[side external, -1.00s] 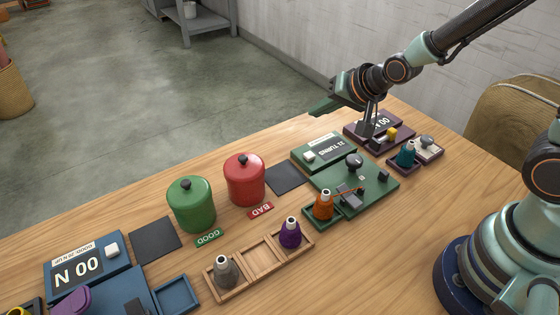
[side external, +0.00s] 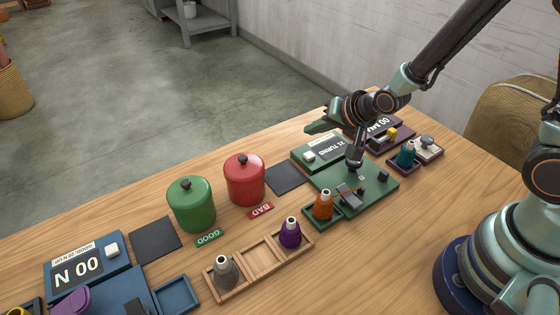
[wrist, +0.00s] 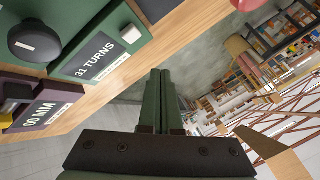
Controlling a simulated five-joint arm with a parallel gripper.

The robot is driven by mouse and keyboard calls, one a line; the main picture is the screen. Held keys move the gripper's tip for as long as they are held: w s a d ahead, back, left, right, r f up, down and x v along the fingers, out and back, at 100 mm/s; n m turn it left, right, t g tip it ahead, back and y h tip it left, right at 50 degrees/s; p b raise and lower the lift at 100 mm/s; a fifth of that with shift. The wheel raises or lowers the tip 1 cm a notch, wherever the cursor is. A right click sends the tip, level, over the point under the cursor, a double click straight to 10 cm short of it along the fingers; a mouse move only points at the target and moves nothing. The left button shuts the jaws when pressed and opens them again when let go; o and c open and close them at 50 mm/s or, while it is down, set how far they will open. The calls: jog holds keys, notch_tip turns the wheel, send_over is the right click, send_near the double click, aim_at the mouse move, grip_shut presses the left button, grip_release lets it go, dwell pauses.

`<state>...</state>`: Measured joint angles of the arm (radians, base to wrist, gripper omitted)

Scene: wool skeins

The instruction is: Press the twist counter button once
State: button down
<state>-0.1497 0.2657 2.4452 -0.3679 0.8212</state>
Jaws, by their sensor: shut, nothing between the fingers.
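The twist counter is a green box (side external: 325,151) with a display reading 31 TURNS. Its white button (side external: 309,156) is at the box's left end in the side view and shows, uncovered, in the wrist view (wrist: 131,34). My gripper (side external: 309,129) has its green fingers shut together and empty. It points left, above and behind the counter in the side view, apart from the button. In the wrist view the fingers (wrist: 161,74) lie to the right of the box and point past the table edge.
A green board (side external: 378,200) adjoins the counter; its black knob (wrist: 35,40) shows in the wrist view. A purple box (wrist: 40,108) reading 00 MM stands beside the counter. A dark mat (side external: 287,178) and red canister (side external: 244,182) are to the left. An orange skein cone (side external: 323,206) stands in front.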

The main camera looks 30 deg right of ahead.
aim_at(312, 157)
jog(key=shift+f, duration=2.3)
jog(key=shift+d+f, duration=0.1)
jog(key=shift+f, duration=0.3)
jog(key=shift+f, duration=0.45)
dwell(0.9)
dwell(0.4)
jog(key=shift+r, duration=0.85)
jog(key=shift+r, duration=2.55)
